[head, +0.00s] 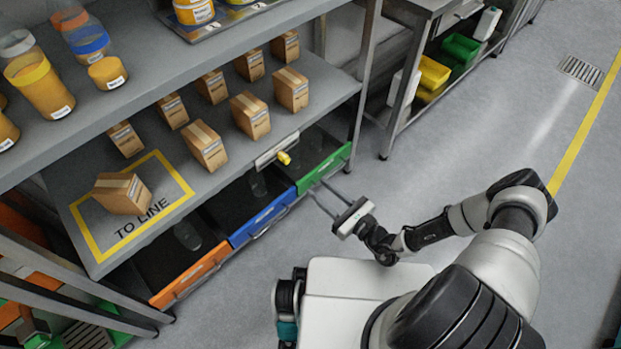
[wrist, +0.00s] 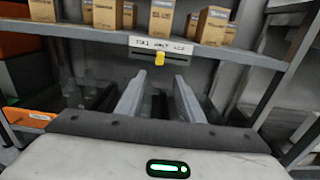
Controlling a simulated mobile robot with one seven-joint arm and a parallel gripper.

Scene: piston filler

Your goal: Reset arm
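My arm reaches from the lower right of the head view toward the shelf rack. My gripper (head: 322,197) is in front of the green drawer (head: 325,166), with its two long fingers apart and nothing between them. In the wrist view my gripper (wrist: 158,98) also shows two separated fingers, pointing at the rack below the shelf edge. A green light is lit on the gripper body. The fingers appear clear of the rack, though the exact gap is hard to tell.
Cardboard boxes (head: 249,115) stand on the middle shelf; one box (head: 122,193) sits in the yellow "TO LINE" frame. Blue (head: 263,218) and orange (head: 190,276) drawer fronts lie below. A yellow tab (head: 284,158) hangs at the shelf edge. Grey floor (head: 430,170) is clear right of the rack.

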